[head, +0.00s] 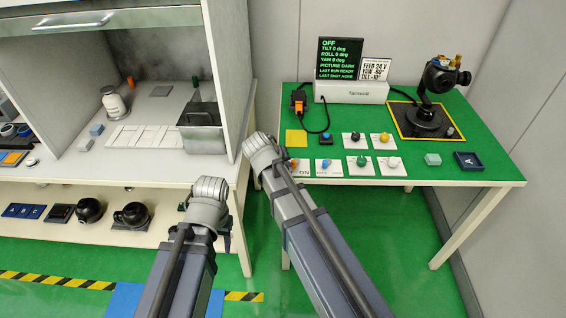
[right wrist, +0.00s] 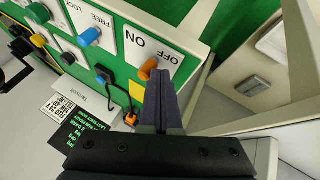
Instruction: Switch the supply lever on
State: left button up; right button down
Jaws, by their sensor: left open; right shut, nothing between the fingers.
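The supply lever (right wrist: 148,70) has an orange knob and stands on a white plate marked ON and OFF (right wrist: 135,42). I cannot tell for sure which mark it leans to. In the head view the orange lever (head: 293,161) is partly hidden by my right arm. My right gripper (right wrist: 161,90) is shut and empty, its fingertips close beside the orange knob; contact cannot be told. My left gripper (head: 225,232) is low in front of the white bench, mostly hidden by its own wrist; it is open.
A black display (head: 340,60) reads OFF and PICTURE DARK. A blue lever (head: 325,164) on a FREE/LOCK plate is beside the supply lever. Several knobs on white plates (head: 358,171) stand to the right. A black gimbal camera (head: 432,95) stands at the back right.

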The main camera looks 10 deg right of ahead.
jog(key=n, duration=0.1)
jog(key=s+d+n+t+y, duration=0.1)
jog(key=shift+s+d+n, duration=0.2)
jog(key=shift+s+n, duration=0.05)
jog(key=shift+n, duration=0.15)
jog(key=shift+s+d, duration=0.25)
jog(key=shift+d, duration=0.5)
pick_arm(q)
jog(key=shift+s+d, duration=0.1)
jog(key=shift+d, duration=0.2)
pick_arm(e)
jog(key=shift+w, duration=0.1)
jog(key=shift+w+a, duration=0.35)
jog(key=shift+w, duration=0.35)
